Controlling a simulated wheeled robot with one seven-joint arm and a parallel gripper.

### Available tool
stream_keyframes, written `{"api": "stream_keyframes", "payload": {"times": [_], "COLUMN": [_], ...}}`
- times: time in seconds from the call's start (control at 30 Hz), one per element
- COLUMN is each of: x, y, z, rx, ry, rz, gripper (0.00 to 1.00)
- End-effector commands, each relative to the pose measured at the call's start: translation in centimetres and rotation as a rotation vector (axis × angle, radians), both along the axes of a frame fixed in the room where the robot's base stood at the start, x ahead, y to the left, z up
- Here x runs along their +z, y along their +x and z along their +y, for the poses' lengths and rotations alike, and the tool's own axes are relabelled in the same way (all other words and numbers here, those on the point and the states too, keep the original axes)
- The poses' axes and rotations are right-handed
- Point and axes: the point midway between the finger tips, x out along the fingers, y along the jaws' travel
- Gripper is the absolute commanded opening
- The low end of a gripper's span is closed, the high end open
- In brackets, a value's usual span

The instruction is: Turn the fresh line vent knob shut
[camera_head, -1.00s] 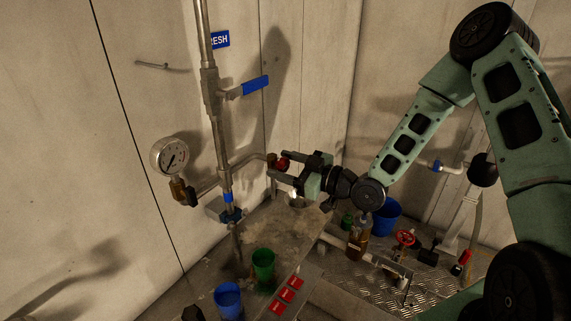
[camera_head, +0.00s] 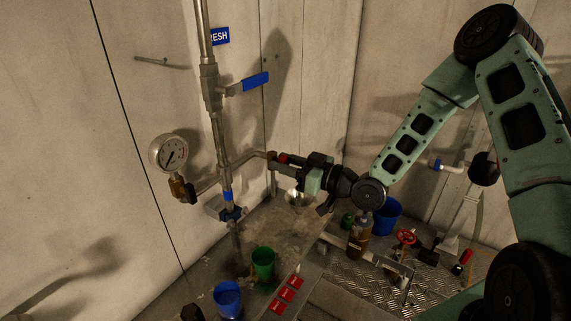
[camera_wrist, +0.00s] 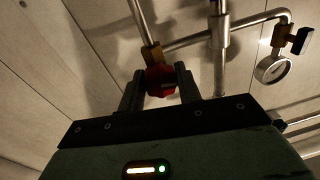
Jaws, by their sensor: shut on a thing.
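The red vent knob (camera_head: 283,158) sits on a brass fitting (camera_head: 272,156) at the end of the side branch of the fresh line pipe (camera_head: 221,145). My gripper (camera_head: 289,161) reaches it from the right, with its fingers at the knob. In the wrist view the red knob (camera_wrist: 160,84) lies between the two dark fingers of my gripper (camera_wrist: 160,76), which are shut on it. The fingers partly hide the knob in the head view. The blue FRESH label (camera_head: 220,37) is on the wall behind the pipe.
A blue lever handle (camera_head: 255,83) juts from the pipe above. A pressure gauge (camera_head: 169,153) is to the left. A blue bucket (camera_head: 386,217) stands behind my forearm.

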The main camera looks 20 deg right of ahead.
Motion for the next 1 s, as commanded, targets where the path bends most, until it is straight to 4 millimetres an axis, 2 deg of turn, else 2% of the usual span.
{"api": "stream_keyframes", "payload": {"times": [0.1, 0.13, 0.2, 0.47, 0.63, 0.77, 1.0], "x": [0.0, 0.0, 0.0, 0.0, -0.2, -0.4, -0.6], "y": [-0.1, -0.1, -0.1, 0.0, -0.8, -2.6, -6.9], "z": [0.0, 0.0, 0.0, 0.0, -0.8, -2.4, -6.1], "rx": [0.001, 0.001, 0.001, 0.0, -0.001, -0.003, -0.005], "ry": [-0.001, -0.001, -0.001, -0.002, -0.004, -0.004, -0.004], "rz": [0.001, 0.001, 0.0, -0.001, 0.0, 0.001, 0.001], "gripper": [0.11, 0.39, 0.55, 0.55, 0.55, 0.55, 0.55]}}
